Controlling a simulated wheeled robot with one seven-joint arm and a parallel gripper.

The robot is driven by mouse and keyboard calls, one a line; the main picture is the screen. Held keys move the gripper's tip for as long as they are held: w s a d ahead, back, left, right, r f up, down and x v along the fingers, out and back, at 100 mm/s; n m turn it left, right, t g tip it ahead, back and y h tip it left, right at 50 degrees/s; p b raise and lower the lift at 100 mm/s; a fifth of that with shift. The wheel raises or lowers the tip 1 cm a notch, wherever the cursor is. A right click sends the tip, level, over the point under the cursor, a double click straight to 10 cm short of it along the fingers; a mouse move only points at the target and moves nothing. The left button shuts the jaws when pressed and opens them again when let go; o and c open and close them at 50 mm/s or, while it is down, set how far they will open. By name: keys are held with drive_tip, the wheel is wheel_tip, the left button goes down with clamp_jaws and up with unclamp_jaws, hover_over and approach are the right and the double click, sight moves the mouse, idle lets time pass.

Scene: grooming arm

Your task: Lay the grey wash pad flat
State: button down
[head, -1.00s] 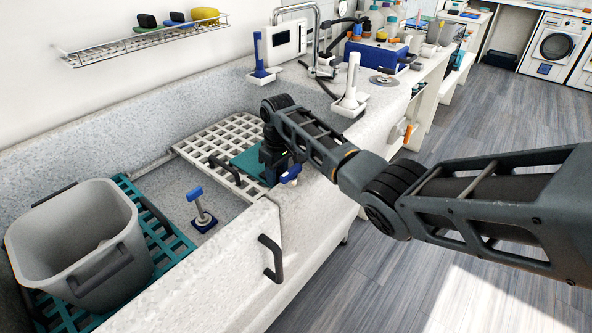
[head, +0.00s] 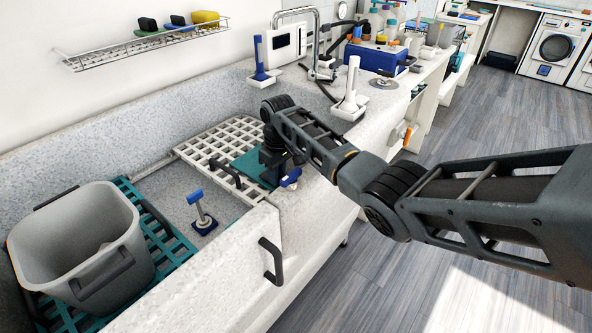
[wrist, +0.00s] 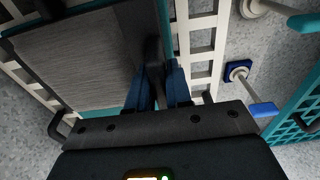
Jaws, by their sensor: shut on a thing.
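The grey wash pad (wrist: 85,60) fills the upper left of the wrist view, a dark grey ribbed sheet with teal showing along its edges. My gripper (wrist: 157,88) is shut on a dark part at the pad's right edge, between its blue fingers. In the head view my gripper (head: 276,172) is low over the right end of the tub, beside a teal surface (head: 248,167) on the white grid. There my wrist hides most of the grey face. I cannot tell how far the pad is tilted.
The white grid rack (head: 215,140) spans the tub under the pad. A blue-topped post (head: 201,212) stands in the tub left of it. A grey bin (head: 75,235) sits on a teal grate (head: 160,235). The tub's front wall has a black handle (head: 270,260).

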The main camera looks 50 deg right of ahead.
drive_tip(key=shift+r+p, duration=2.1)
drive_tip(key=shift+r, duration=0.35)
drive_tip(key=shift+a, duration=0.1)
